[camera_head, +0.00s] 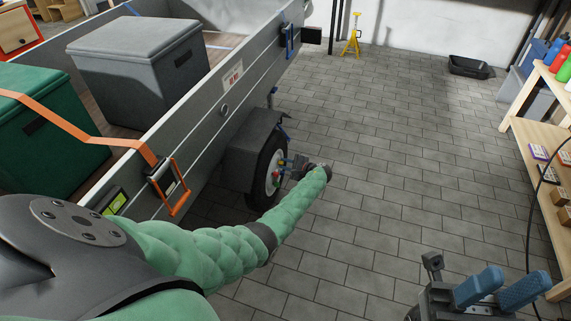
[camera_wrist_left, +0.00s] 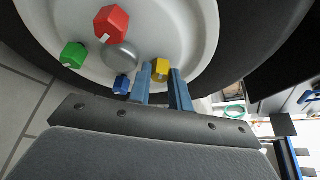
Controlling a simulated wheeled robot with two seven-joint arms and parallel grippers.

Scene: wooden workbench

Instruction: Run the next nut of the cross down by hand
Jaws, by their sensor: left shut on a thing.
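The trailer's wheel (camera_head: 266,174) stands below its grey fender. In the left wrist view its pale rim (camera_wrist_left: 190,32) carries a red nut (camera_wrist_left: 111,23), a green nut (camera_wrist_left: 73,55), a blue nut (camera_wrist_left: 121,84) and a yellow nut (camera_wrist_left: 160,70) around a silver hub cap (camera_wrist_left: 120,56). My left gripper (camera_head: 283,165) is at the wheel face. Its blue fingers (camera_wrist_left: 161,84) stand on either side of the yellow nut and are shut on it. How far each nut is seated cannot be told. My right gripper (camera_head: 512,280) is at the lower right, fingers apart and empty.
The grey trailer (camera_head: 205,115) holds a grey box (camera_head: 135,60) and a green box (camera_head: 38,125) under an orange strap. A wooden shelf (camera_head: 545,190) stands at the right. A yellow jack stand (camera_head: 353,38) and a black tray (camera_head: 470,68) are far back. The paved floor between is clear.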

